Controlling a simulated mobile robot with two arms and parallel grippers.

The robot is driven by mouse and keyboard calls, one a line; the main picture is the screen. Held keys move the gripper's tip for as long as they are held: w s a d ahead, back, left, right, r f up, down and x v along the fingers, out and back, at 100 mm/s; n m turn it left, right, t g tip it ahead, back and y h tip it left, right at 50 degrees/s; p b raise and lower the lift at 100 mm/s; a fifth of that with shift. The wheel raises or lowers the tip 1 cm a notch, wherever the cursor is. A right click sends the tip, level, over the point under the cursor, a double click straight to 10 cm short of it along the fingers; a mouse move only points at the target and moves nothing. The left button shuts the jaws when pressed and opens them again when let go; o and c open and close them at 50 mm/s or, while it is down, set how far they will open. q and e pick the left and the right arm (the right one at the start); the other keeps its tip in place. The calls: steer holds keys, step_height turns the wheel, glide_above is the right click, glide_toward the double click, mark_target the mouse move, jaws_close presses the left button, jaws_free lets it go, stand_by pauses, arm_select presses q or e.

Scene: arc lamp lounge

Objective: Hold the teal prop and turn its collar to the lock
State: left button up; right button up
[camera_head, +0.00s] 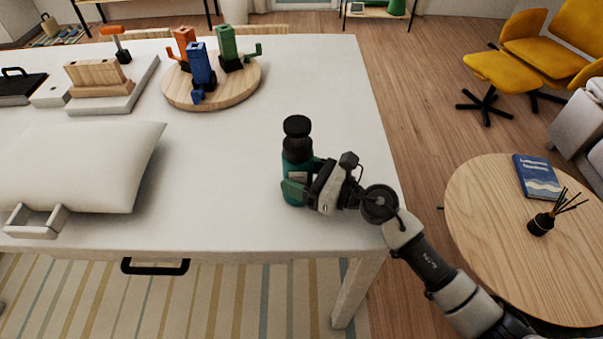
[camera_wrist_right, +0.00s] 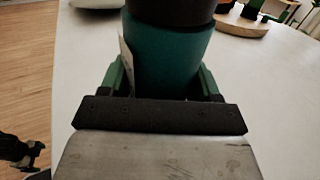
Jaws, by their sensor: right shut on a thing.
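The teal prop (camera_head: 295,188) stands upright on the white table near its right side. Its dark collar (camera_head: 298,150) and black round top (camera_head: 297,127) sit above the teal body. My right gripper (camera_head: 297,187) comes from the right and is shut on the teal body, below the collar. In the right wrist view the teal body (camera_wrist_right: 165,58) is between the green fingers, with the dark collar (camera_wrist_right: 170,10) at the top edge. A pale label shows on its left side there. My left gripper is not in view.
A round wooden board (camera_head: 240,88) with orange, blue and green pieces stands at the back. A white cushion (camera_head: 85,165) lies at the left, with a grey handled piece (camera_head: 35,220) before it. A round side table (camera_head: 490,240) is at the right. The table around the prop is clear.

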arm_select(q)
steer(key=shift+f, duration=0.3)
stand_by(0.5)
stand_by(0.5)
